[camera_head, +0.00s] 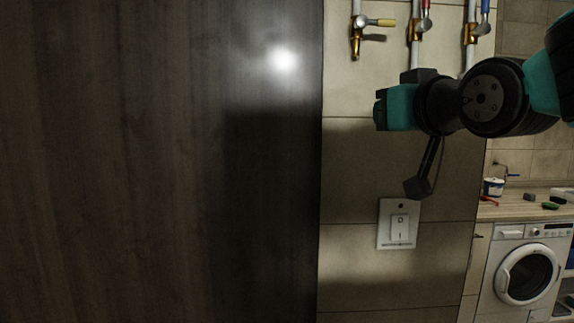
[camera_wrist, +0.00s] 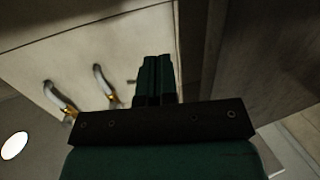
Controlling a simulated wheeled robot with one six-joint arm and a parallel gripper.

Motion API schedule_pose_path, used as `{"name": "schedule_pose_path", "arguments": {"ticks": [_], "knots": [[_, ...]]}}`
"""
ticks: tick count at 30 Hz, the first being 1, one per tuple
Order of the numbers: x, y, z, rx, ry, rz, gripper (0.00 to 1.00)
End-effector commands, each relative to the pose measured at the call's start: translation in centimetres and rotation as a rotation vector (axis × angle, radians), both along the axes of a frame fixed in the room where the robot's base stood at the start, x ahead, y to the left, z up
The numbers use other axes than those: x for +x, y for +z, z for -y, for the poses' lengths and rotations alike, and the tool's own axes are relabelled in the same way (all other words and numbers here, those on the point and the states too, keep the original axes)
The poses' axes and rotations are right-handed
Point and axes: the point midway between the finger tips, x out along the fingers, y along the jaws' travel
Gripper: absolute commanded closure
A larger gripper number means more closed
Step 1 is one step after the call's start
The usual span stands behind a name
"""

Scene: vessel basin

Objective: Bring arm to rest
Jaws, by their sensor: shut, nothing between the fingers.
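My gripper (camera_wrist: 155,78) shows in the wrist view with its dark green fingers together and nothing between them. In the head view my arm reaches in from the right edge in front of the tiled wall. Its teal and black end part is level with the space between the taps above and the wall switch below. The fingers cannot be made out clearly in the head view.
A dark wood panel (camera_head: 160,160) fills the left of the head view. Taps on pipes (camera_head: 357,30) hang at the top. A white switch (camera_head: 398,224) is on the wall (camera_head: 350,170). A washing machine (camera_head: 525,275) stands under a counter (camera_head: 520,207) at the right.

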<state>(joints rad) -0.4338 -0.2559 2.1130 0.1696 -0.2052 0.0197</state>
Motion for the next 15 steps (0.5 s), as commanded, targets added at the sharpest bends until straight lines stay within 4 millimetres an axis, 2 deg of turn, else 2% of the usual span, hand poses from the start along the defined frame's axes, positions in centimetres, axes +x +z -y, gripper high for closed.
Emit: {"name": "schedule_pose_path", "arguments": {"ticks": [1,3,5,6,9,12,15], "knots": [[-0.9,-4.3,-0.3,-0.028,0.037,-0.131,1.00],[-2.9,-9.6,-0.9,-0.067,0.096,-0.317,1.00],[-5.1,-13.9,-1.2,-0.103,0.149,-0.475,1.00],[-6.9,-16.6,-1.4,-0.127,0.186,-0.580,1.00],[-12.0,-22.2,-1.4,-0.188,0.280,-0.825,1.00],[-16.8,-25.9,-1.2,-0.241,0.367,-1.025,1.00],[-20.6,-28.1,-0.8,-0.283,0.437,-1.168,1.00]]}}
